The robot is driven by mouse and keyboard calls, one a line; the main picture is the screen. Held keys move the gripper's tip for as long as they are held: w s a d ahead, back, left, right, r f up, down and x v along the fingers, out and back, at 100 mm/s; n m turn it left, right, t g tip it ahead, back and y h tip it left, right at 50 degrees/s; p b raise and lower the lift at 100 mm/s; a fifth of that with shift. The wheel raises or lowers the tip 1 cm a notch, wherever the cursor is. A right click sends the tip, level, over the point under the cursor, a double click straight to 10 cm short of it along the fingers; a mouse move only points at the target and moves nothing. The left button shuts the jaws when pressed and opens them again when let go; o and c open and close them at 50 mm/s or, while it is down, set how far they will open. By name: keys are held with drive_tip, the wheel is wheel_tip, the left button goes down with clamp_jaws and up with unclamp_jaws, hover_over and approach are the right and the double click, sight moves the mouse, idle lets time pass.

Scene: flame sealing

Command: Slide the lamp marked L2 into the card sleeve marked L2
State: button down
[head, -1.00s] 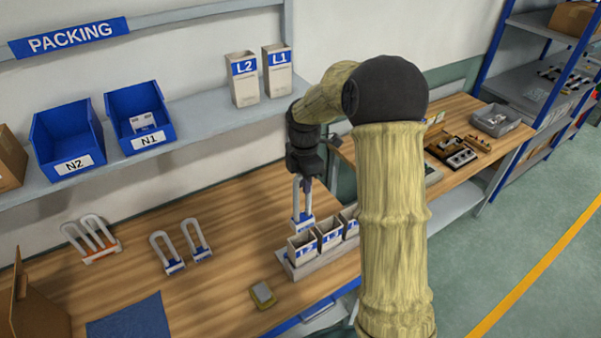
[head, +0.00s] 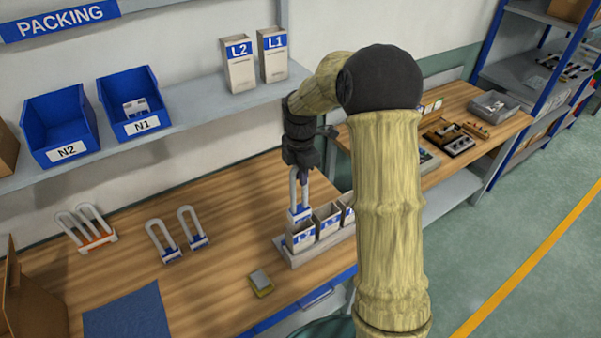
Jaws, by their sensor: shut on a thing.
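My gripper (head: 300,172) points down and is shut on a lamp (head: 299,212), gripped near its top. The lamp is a white U-shaped tube on a blue and white base, held upright with the base down; its mark is too small to read. The base is at the mouth of the leftmost card sleeve (head: 300,239) in a pale rack (head: 292,259); I cannot tell how far inside it is. That sleeve is open-topped, grey-white with a blue label, which seems to end in 2. Another sleeve (head: 327,224) and a third (head: 347,208) stand beside it, the third partly behind my arm.
A small yellow-grey block (head: 261,282) and a blue mat (head: 127,314) are in front. Cartons marked L2 (head: 239,65) and L1 (head: 273,55) stand on the shelf above.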

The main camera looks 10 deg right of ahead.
drive_tip(key=b, duration=0.6)
hover_over(301, 209)
drive_tip(key=shift+w+a+f, duration=0.1)
drive_tip(key=shift+w+f, duration=0.05)
drive_tip(key=shift+f, duration=3.55)
drive_tip(key=shift+f+b, duration=1.6)
drive_tip(key=shift+f, duration=1.2)
drive_tip(key=shift+f+b, duration=0.35)
drive_tip(key=shift+f, duration=0.25)
drive_tip(key=shift+f+b, duration=1.55)
drive_tip(key=shift+f, duration=1.4)
drive_tip(key=c, duration=1.3)
unclamp_jaws()
drive_tip(key=c, duration=0.3)
drive_tip(key=shift+c, duration=0.2)
